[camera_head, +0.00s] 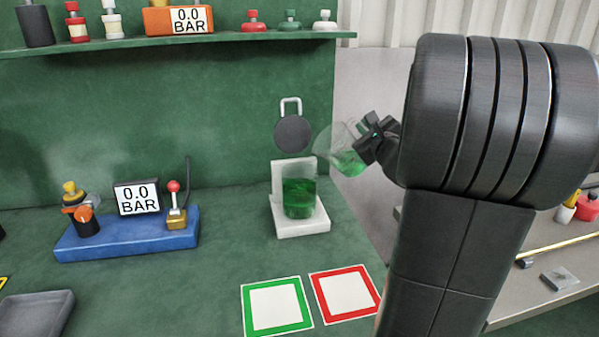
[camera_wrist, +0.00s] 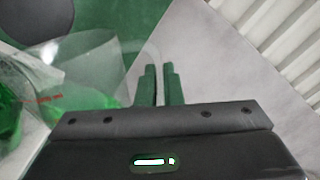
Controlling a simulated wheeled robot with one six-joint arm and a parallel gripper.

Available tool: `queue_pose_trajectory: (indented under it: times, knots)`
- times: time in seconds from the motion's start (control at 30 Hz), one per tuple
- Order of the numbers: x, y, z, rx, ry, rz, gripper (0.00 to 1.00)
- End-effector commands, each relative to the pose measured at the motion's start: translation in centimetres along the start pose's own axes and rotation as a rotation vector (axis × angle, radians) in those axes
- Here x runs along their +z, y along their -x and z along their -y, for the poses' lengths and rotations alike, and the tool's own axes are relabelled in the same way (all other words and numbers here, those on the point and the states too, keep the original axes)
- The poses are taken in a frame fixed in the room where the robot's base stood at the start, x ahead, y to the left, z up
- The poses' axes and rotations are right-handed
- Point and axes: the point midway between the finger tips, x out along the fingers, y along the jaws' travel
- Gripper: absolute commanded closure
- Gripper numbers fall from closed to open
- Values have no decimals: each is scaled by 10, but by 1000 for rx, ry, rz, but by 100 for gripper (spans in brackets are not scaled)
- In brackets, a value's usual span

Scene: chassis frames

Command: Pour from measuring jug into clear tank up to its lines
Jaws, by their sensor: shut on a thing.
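The clear tank (camera_head: 299,193) stands on a white stand and holds green liquid, with its level well up the wall. The measuring jug (camera_head: 340,145) is clear, with some green liquid in it. It is tilted to the left, its mouth above and to the right of the tank. My gripper (camera_head: 372,140) is shut on the jug at its right side. The jug also shows in the wrist view (camera_wrist: 95,75), beside the finger tips. I cannot make out the tank's lines, nor whether a stream is falling.
The white stand (camera_head: 302,227) has an upright back, with a dark round disc (camera_head: 293,134) above it. A blue base (camera_head: 125,238) with a gauge and lever is at left. Green-framed (camera_head: 277,307) and red-framed (camera_head: 345,292) squares lie in front. A shelf (camera_head: 240,38) runs above.

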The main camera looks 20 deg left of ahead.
Motion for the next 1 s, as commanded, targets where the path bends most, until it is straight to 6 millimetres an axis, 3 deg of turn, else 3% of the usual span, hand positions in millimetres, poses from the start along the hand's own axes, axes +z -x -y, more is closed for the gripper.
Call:
queue_pose_trajectory:
  times: [0.03, 0.17, 0.53, 1.0]
  knots:
    - [-14, 0, -5, 1, -49, -7, 100]
    - [-15, 0, -4, 2, -81, -5, 100]
    - [-50, 0, -11, -2, -201, -10, 100]
    - [-54, -1, -11, -3, -224, -10, 100]
